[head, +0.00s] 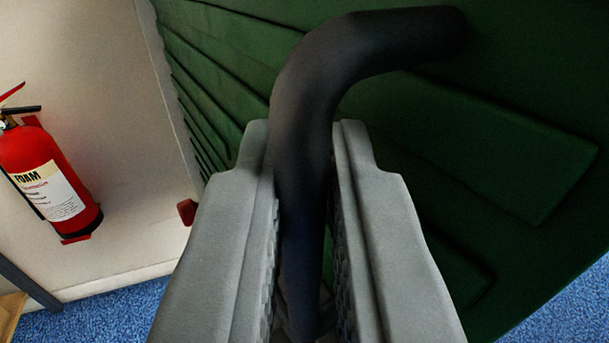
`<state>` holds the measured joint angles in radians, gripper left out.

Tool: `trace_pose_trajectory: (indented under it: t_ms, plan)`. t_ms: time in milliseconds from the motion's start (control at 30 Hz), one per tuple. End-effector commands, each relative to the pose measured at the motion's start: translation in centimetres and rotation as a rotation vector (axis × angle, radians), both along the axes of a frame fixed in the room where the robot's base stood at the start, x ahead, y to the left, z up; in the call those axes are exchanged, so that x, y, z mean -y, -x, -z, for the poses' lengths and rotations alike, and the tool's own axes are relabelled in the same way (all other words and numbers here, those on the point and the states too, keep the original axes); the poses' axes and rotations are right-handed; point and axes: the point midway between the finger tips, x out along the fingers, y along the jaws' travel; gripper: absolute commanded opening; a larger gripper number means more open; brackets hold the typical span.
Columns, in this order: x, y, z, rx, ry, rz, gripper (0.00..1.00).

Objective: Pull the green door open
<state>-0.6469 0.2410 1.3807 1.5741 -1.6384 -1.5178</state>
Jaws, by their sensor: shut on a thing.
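The green door (490,150) fills the right and upper part of the head view, with raised panels and slats on its face. A dark, curved bar handle (305,110) is fixed to it near the top and bends down toward me. My gripper (305,165) is shut on the handle, with one grey finger on each side of the bar. The lower end of the handle is hidden between the fingers. I cannot tell from this view how far the door stands open.
A red fire extinguisher (42,175) hangs on the cream wall (110,90) at left. A small red piece (187,212) shows by the door's left edge. Blue carpet (110,308) covers the floor, and a wooden corner (10,312) shows at lower left.

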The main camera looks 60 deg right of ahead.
Motion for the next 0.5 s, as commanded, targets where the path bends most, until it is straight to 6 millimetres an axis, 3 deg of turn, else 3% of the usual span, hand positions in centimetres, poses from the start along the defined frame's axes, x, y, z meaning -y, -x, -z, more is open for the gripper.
trace_pose_trajectory:
  t_ms: [200,500]
  plan:
    - [-1.8,-1.2,0.0,0.0,0.0,0.0,0.0]
    - [-2.5,-1.6,0.0,0.0,0.0,0.0,0.0]
